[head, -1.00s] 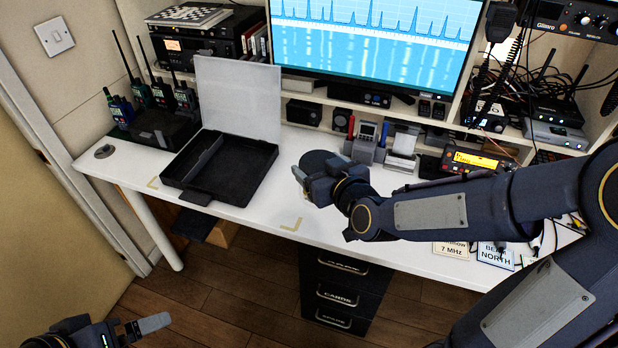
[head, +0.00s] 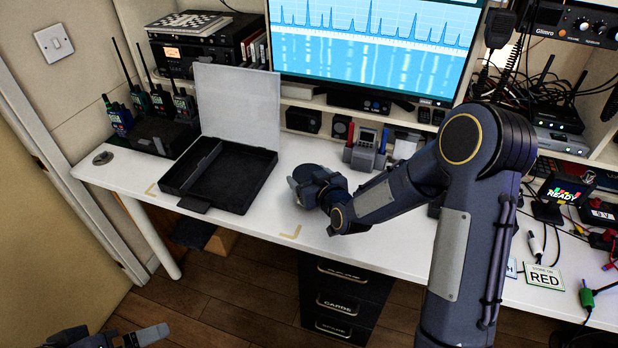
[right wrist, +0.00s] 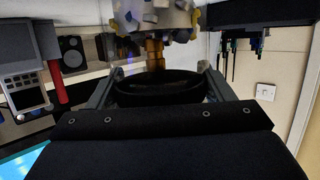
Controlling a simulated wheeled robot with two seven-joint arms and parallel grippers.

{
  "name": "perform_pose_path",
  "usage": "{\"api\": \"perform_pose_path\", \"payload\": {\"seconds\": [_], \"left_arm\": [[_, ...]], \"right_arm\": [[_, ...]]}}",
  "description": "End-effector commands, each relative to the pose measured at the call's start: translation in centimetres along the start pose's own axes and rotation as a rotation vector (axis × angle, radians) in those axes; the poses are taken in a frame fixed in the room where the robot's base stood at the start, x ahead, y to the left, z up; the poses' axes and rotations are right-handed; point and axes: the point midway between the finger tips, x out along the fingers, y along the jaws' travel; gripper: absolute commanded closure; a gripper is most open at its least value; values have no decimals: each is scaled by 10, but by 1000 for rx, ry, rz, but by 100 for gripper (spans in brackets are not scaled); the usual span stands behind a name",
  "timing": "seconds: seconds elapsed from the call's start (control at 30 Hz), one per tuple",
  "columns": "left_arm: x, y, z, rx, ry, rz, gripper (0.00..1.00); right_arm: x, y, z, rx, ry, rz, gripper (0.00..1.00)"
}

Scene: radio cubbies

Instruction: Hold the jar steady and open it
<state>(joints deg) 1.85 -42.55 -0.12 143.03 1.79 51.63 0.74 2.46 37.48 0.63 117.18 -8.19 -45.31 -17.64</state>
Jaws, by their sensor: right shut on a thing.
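The jar's dark round top (head: 307,171) shows in the head view on the white desk, partly hidden behind my right gripper (head: 308,188). In the right wrist view, my right gripper (right wrist: 158,84) has one finger on each side of a black round piece (right wrist: 160,92) and is shut on it. A brassy part and a grey, yellow-knobbed part (right wrist: 152,18) show beyond it; how they join the jar is unclear. My left gripper (head: 140,337) is low at the left, cut by the frame edge, away from the jar; its opening is unclear.
An open black case (head: 228,200) with its pale lid raised lies left of the jar. Handheld radios (head: 150,100) stand at the back left. A pen holder (head: 366,150) stands behind the jar. Desk front between case and jar is clear.

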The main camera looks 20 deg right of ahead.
Motion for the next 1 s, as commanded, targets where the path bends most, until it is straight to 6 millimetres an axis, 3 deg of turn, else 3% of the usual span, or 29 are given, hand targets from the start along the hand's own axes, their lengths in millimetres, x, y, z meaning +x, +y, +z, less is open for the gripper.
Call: {"api": "perform_pose_path", "payload": {"seconds": [0.4, 0.43, 0.57, 1.0], "left_arm": [[5, -2, 2, 0, 0, 0, 3], [4, -2, 2, 0, 0, 0, 3], [4, -2, 2, 0, 0, 0, 3], [0, 0, 0, 0, 1, 0, 3]], "right_arm": [[1, 0, 4, -1, 4, 0, 89], [1, 0, 4, -1, 1, 0, 23], [1, 0, 3, -1, 1, 0, 6], [-6, 0, 0, -1, 0, 0, 4]]}}
